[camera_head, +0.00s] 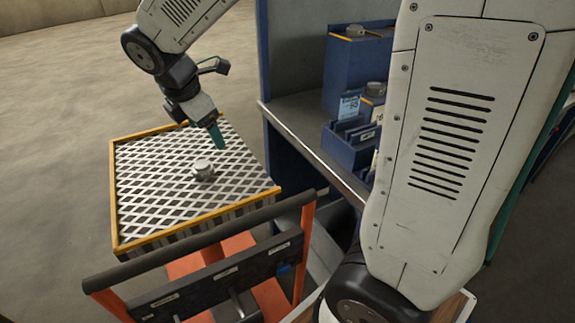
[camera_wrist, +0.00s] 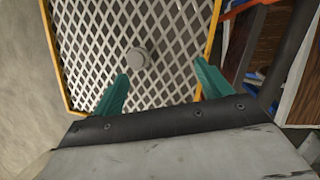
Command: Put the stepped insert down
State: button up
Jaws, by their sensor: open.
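The stepped insert (camera_head: 203,170) is a small grey round piece with a narrower top. It rests upright on the white lattice top of a yellow-edged platform (camera_head: 118,205). In the wrist view the insert (camera_wrist: 138,59) sits on the lattice beyond my fingertips, nearer the left finger. My gripper (camera_head: 218,137) is above the platform, up and to the right of the insert in the head view, and apart from it. Its two green fingers (camera_wrist: 162,80) are spread with nothing between them. The insert's underside is hidden.
A blue-walled bench (camera_head: 310,135) stands right of the platform, with blue bins (camera_head: 355,65) and tagged parts on it. A cart handle bar (camera_head: 200,240) with orange posts crosses the platform's near side. Most of the lattice is clear, and open floor (camera_head: 60,80) lies to the left.

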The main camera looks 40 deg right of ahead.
jog(key=s+d+r+m+y, duration=0.1)
jog(key=s+m, duration=0.8)
jog(key=s, duration=0.3)
jog(key=s+d+r+m+y, duration=0.1)
jog(key=s+d+m+y, duration=0.1)
jog(key=s+m, duration=0.8)
jog(key=s, duration=0.3)
jog(key=shift+s+d+r+g, duration=0.25)
jog(key=shift+g, duration=0.15)
